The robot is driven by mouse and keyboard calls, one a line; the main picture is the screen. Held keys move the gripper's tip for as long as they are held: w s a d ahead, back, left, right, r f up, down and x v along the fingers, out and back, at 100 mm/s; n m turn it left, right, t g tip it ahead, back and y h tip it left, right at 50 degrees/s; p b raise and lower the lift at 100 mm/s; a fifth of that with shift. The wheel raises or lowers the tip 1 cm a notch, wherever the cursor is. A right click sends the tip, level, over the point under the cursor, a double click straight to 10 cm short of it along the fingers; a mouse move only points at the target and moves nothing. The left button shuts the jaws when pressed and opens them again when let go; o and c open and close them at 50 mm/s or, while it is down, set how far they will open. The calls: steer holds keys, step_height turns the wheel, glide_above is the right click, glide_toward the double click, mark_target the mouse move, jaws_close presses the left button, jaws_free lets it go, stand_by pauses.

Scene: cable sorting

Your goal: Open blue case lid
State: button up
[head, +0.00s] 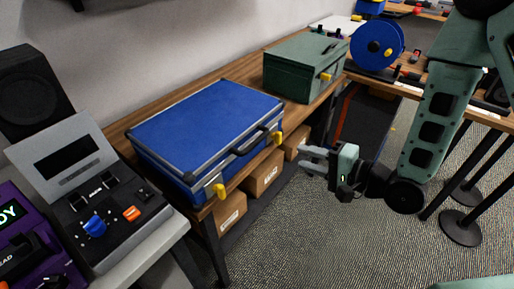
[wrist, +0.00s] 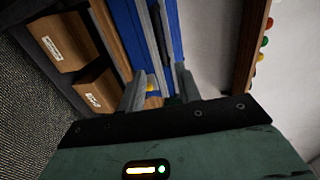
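The blue case (head: 205,125) lies on the wooden table with its lid down. It has grey edges, a dark handle (head: 249,138) and two yellow latches, one near the left front corner (head: 217,190) and one near the right (head: 277,138). My gripper (head: 303,160) is in the air in front and to the right of the case, apart from it. Its two fingers are spread with nothing between them. In the wrist view, the fingers (wrist: 160,90) point toward the case's blue side (wrist: 128,35), and a yellow latch (wrist: 150,82) shows by the left finger.
A green box (head: 300,68) stands behind the case on the same table (head: 195,82). Cardboard boxes (head: 262,175) sit on a shelf below. A grey control panel (head: 95,200) stands at the left. A blue spool (head: 377,45) is at the back right. Carpeted floor is open in front.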

mark_target(257, 143)
steer(key=b+x, duration=0.1)
steer(key=x, duration=1.5)
steer(key=shift+s+a, duration=0.1)
steer(key=shift+a, duration=0.05)
jaws_close()
